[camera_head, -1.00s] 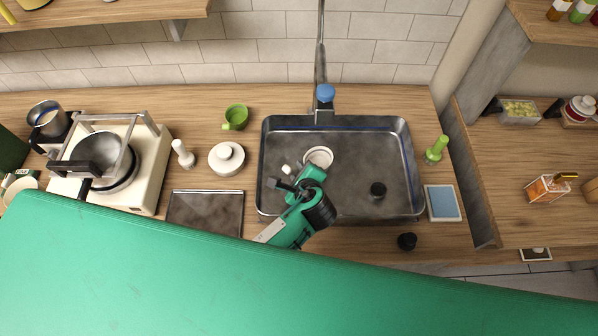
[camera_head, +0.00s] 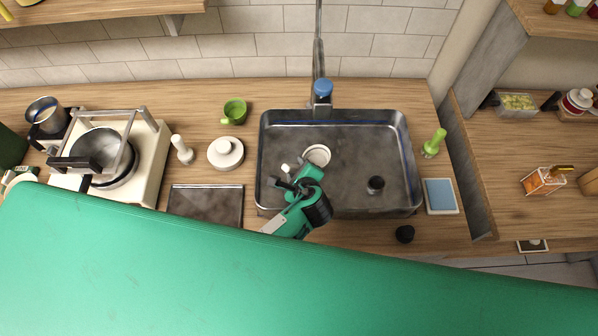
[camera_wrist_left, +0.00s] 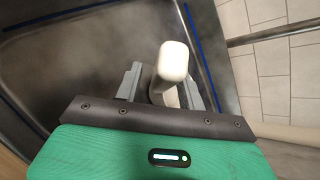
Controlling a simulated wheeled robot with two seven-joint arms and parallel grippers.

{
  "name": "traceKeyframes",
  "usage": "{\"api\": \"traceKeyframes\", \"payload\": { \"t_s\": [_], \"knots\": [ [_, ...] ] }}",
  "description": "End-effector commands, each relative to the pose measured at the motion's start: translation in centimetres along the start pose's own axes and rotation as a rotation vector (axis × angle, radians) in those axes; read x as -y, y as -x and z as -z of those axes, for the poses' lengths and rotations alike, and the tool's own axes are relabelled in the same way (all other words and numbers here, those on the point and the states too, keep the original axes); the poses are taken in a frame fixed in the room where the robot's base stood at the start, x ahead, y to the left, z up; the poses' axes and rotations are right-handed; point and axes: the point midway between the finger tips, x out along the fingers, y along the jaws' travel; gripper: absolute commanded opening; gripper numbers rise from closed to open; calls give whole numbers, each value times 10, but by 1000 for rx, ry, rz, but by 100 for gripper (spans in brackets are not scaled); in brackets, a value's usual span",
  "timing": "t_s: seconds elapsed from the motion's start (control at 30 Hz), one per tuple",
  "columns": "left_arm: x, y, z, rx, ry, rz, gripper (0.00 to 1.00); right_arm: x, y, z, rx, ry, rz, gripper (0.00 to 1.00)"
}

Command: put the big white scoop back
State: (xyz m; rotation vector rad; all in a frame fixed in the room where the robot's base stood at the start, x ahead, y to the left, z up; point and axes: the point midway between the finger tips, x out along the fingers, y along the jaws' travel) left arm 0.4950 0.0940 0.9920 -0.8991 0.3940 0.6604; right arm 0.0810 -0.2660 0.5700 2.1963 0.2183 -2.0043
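The big white scoop (camera_head: 317,155) lies in the grey sink basin (camera_head: 345,200), toward its left side. Its round bowl shows behind my left gripper, and part of the white handle shows at the left of the fingers. My left gripper (camera_head: 285,182) reaches down into the basin at the scoop. In the left wrist view the white handle (camera_wrist_left: 172,62) stands up between the two fingers (camera_wrist_left: 162,88), nearly filling the space. Whether both fingers press on it cannot be told. My right gripper is not in view.
A blue-topped tap (camera_head: 323,90) stands behind the basin. A dark round piece (camera_head: 375,185) is in the basin. A white lidded pot (camera_head: 225,153), green cup (camera_head: 234,111) and dark tray (camera_head: 205,205) are on the left. A green bottle (camera_head: 434,143) and blue sponge tray (camera_head: 440,196) are on the right.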

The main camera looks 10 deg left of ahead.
Motion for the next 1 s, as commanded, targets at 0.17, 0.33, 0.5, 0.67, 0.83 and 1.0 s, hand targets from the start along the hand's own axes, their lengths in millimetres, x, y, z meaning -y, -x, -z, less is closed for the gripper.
{"api": "traceKeyframes", "payload": {
  "t_s": [0.17,0.33,0.5,0.67,0.83,1.0],
  "knots": [
    [-2,12,3,-2,1,2,40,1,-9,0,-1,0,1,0],
    [-4,38,6,-4,5,2,40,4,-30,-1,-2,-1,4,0],
    [-2,78,6,-4,4,1,40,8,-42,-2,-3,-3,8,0],
    [-2,110,5,-2,3,0,40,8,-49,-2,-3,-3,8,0],
    [0,131,4,-1,0,0,40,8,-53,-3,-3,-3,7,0],
    [0,138,3,-1,0,0,40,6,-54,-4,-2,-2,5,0]
  ]
}}
